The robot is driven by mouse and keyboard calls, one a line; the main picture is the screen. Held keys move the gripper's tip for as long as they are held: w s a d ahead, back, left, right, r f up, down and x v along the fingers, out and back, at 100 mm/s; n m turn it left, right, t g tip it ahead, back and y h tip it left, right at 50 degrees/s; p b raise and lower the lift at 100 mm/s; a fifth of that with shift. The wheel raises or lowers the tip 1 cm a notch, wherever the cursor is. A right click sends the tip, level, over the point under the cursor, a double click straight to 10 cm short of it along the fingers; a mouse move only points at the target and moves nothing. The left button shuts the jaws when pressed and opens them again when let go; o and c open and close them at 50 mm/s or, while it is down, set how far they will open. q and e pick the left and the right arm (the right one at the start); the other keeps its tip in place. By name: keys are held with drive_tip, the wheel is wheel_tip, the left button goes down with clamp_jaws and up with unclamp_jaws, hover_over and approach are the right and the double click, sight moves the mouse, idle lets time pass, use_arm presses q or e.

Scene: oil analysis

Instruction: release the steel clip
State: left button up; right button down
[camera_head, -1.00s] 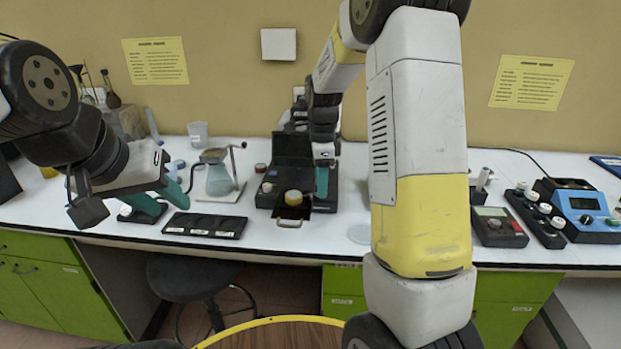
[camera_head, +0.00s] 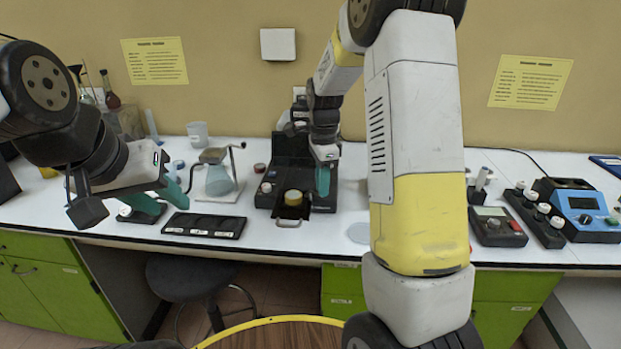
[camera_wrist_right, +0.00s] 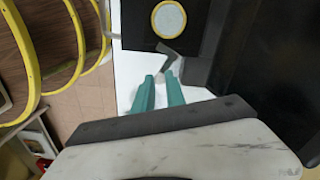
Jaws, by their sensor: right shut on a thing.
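My right gripper (camera_wrist_right: 160,76) has its teal fingers close together in the right wrist view. A small grey metal piece (camera_wrist_right: 169,57), which looks like the steel clip, sits at and between the fingertips. In the head view the right gripper (camera_head: 322,182) is at the right side of an open black case (camera_head: 262,200); the clip cannot be made out there. A yellow-rimmed round cup (camera_head: 293,198) is in the case, and it also shows just ahead of the fingers in the wrist view (camera_wrist_right: 168,19). My left gripper (camera_head: 158,197) has its teal fingers apart and appears empty, at the left.
A flat black tray (camera_head: 205,226) lies left of the case, with a flask stand (camera_head: 219,180) behind it. A metal handle (camera_head: 289,223) is at the case's front. Meters and a blue instrument (camera_head: 586,212) stand right. A stool (camera_head: 193,275) is below the counter.

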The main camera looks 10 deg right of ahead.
drive_tip(key=shift+w+d+n, duration=0.15)
drive_tip(key=shift+w+n, duration=0.05)
drive_tip(key=shift+n, duration=0.5)
drive_tip(key=c, duration=1.4)
unclamp_jaws()
drive_tip(key=shift+o, duration=0.2)
drive_tip(key=shift+r, duration=0.1)
wheel_tip(320, 180, up, 7)
drive_tip(key=shift+f, duration=0.1)
drive_tip(key=shift+r, duration=0.45)
